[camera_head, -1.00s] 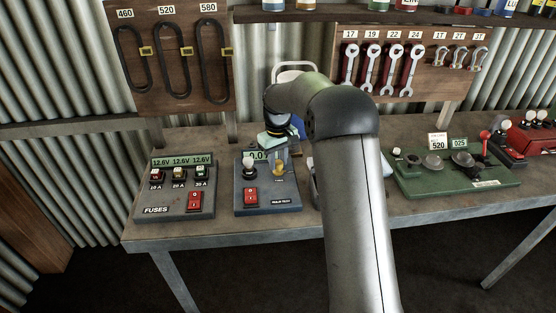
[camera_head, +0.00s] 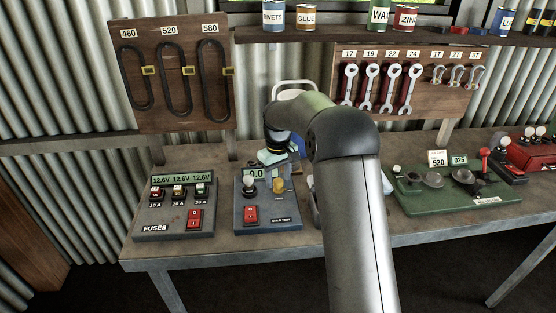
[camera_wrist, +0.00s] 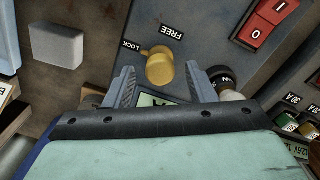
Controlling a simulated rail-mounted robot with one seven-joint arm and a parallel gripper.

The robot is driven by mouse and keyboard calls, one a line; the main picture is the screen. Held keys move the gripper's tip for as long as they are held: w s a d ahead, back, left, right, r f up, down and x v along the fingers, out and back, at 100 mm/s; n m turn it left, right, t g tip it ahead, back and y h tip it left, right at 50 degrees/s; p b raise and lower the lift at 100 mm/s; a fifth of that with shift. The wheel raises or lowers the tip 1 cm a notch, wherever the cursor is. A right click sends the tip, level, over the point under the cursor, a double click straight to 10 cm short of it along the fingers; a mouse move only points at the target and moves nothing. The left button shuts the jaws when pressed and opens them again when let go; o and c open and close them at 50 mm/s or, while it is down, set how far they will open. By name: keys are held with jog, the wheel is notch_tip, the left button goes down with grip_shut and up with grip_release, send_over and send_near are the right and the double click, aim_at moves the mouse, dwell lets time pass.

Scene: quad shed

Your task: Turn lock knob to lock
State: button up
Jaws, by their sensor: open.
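The yellow lock knob (camera_wrist: 160,67) sits on a blue-grey panel box between the printed words LOCK (camera_wrist: 131,45) and FREE (camera_wrist: 172,32). A small nub on its edge points toward the LOCK side in the wrist view. My gripper (camera_wrist: 161,70) is open, one finger on either side of the knob, with a visible gap at each; whether either touches it I cannot tell. In the head view the knob (camera_head: 279,186) stands at the right of the blue box (camera_head: 267,212), and my gripper (camera_head: 272,160) is just behind it, partly hidden by my arm.
A white-topped knob (camera_head: 249,186), a red switch (camera_head: 251,214) and a display (camera_head: 255,173) share the box. A grey fuse box (camera_head: 150,222) stands left and a green device (camera_head: 455,192) right. A pale block (camera_wrist: 57,47) lies near the gripper.

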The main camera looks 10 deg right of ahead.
aim_at(278, 182)
notch_tip(278, 182, up, 17)
jog(key=shift+b, duration=0.4)
jog(key=s+f+m, duration=0.1)
jog(key=s+f, duration=0.3)
jog(key=s, duration=0.9)
jog(key=s+f+m, duration=0.2)
jog(key=s+f, duration=0.2)
jog(key=s, duration=0.8)
jog(key=s+f+m, duration=0.1)
jog(key=s+f, duration=0.3)
jog(key=s, duration=0.9)
jog(key=shift+s+f+m+t, duration=0.3)
jog(key=shift+f, duration=0.1)
